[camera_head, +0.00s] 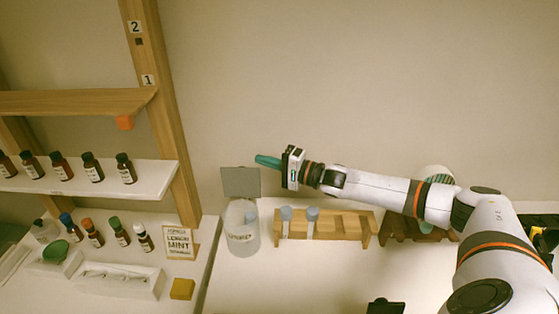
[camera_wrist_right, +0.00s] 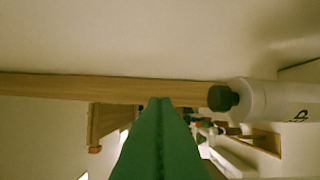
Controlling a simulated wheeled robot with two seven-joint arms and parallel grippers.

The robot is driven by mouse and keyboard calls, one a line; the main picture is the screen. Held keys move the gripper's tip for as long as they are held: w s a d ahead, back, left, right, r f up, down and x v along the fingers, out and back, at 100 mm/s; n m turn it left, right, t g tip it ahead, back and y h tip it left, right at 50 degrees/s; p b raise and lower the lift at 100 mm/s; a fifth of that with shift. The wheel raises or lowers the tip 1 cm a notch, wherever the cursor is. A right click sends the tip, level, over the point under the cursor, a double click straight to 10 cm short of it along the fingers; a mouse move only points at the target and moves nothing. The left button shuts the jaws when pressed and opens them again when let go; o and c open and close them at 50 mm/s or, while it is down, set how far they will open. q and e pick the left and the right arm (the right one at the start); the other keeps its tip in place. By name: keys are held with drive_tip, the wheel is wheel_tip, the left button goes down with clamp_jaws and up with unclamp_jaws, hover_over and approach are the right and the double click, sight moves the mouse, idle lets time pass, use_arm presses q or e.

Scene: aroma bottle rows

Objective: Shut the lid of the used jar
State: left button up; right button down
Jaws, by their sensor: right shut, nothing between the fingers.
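The used jar (camera_head: 242,236) is a clear, whitish jar with a label, standing on the counter left of the wooden rack. Its grey square lid (camera_head: 240,182) stands up at the jar's back, so the jar is open. My right gripper (camera_head: 257,159) has green fingers pointing left. It is shut and empty, just above and right of the lid's top edge in the picture. Whether it touches the lid is not clear. The shut green fingers (camera_wrist_right: 160,102) fill the lower middle of the right wrist view, where I cannot make out the lid. My left gripper is not in view.
A wooden rack (camera_head: 345,224) with two grey-topped tubes stands right of the jar. A darker rack (camera_head: 398,232) is beyond it. A shelf post (camera_head: 172,120), several small bottles, a sign (camera_head: 180,243) and a yellow block (camera_head: 182,289) are left. The counter in front is mostly clear.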

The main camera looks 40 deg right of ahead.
sight(242, 180)
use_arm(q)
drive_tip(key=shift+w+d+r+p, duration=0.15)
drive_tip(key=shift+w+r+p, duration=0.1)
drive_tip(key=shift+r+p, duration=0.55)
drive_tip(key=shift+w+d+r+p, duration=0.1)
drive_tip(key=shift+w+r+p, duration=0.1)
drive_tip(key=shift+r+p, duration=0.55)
use_arm(e)
drive_tip(key=shift+s+a+f, duration=0.1)
drive_tip(key=shift+s+a, duration=0.1)
drive_tip(key=shift+a, duration=1.8)
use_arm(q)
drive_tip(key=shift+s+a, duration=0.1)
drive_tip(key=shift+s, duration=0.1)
use_arm(e)
drive_tip(key=shift+n, duration=0.3)
